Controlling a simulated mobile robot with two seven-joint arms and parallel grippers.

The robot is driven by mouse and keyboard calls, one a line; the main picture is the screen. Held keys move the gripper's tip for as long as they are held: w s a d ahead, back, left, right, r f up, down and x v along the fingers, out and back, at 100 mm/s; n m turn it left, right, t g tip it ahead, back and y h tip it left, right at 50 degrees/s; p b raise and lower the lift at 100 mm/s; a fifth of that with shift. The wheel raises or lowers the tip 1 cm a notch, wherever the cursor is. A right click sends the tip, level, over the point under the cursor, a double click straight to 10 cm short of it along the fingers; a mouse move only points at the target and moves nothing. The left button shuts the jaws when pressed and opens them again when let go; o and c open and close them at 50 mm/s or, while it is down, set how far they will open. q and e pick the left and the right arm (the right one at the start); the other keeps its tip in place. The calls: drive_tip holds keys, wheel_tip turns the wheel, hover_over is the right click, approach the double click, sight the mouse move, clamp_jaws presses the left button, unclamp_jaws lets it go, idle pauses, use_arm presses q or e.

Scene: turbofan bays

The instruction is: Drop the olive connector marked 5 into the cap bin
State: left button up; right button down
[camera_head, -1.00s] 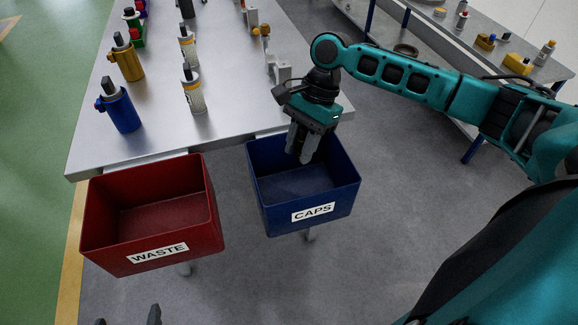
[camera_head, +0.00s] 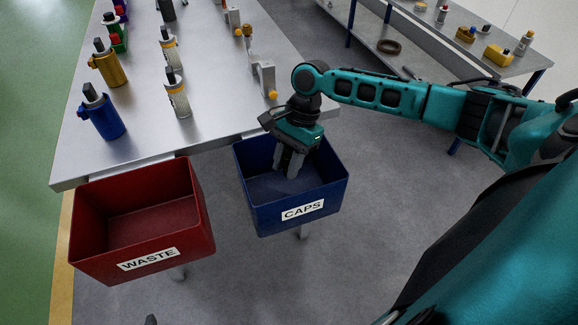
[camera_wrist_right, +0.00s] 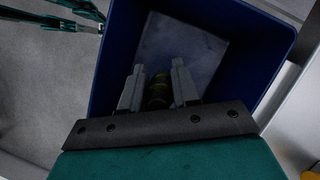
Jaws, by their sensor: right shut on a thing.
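The blue cap bin labelled CAPS (camera_head: 300,211) hangs at the table's front edge, right of the red bin. My right gripper (camera_head: 287,168) points down inside the cap bin's opening. In the right wrist view my right gripper (camera_wrist_right: 158,75) is shut on the olive connector (camera_wrist_right: 158,92), a dark olive ribbed piece between the fingers. Its number cannot be read. The bin floor (camera_wrist_right: 185,45) looks bare beyond it. The head view hides the connector behind the fingers. Only a dark tip of my left gripper (camera_head: 150,320) shows at the bottom edge.
A red bin labelled WASTE (camera_head: 140,259) stands left of the cap bin. The metal table (camera_head: 140,140) behind carries several cylinders, including a blue one (camera_head: 102,116) and a gold one (camera_head: 108,66). Another table (camera_head: 450,40) with small parts stands at the back right.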

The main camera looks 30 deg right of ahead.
drive_tip(key=c, duration=0.8)
unclamp_jaws()
drive_tip(key=shift+o, duration=0.2)
drive_tip(key=v, duration=1.3)
drive_tip(key=shift+f, duration=0.1)
